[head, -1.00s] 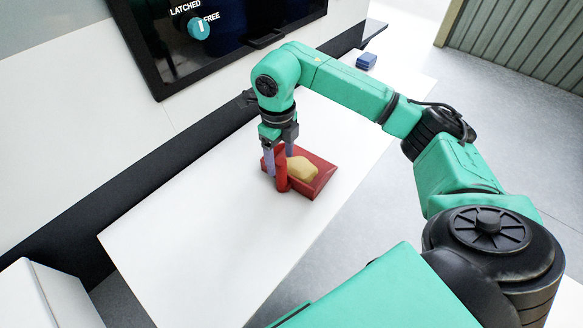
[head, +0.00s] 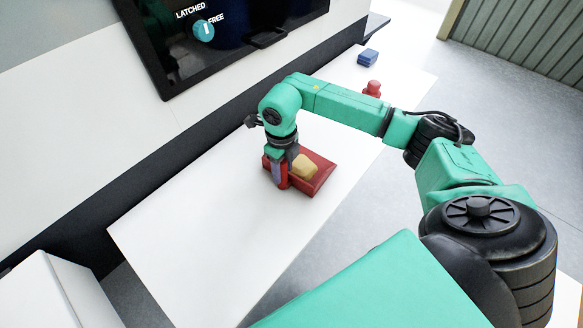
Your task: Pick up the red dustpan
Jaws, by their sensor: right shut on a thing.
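The red dustpan (head: 318,180) lies on the white table (head: 190,235), with a yellow lump (head: 304,166) resting in its pan. My right gripper (head: 279,178) points down over the dustpan's left end. Its fingers are shut on the upright red part there, which I take to be the handle. The fingers hide part of it. The dustpan looks to be at table level; I cannot tell whether it is lifted at all. My left gripper is not in view.
A red object (head: 372,89) and a blue block (head: 368,56) stand at the table's far end. A dark panel (head: 225,45) with a latch dial is on the wall behind. A white box (head: 50,295) stands at lower left. The table's near left part is clear.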

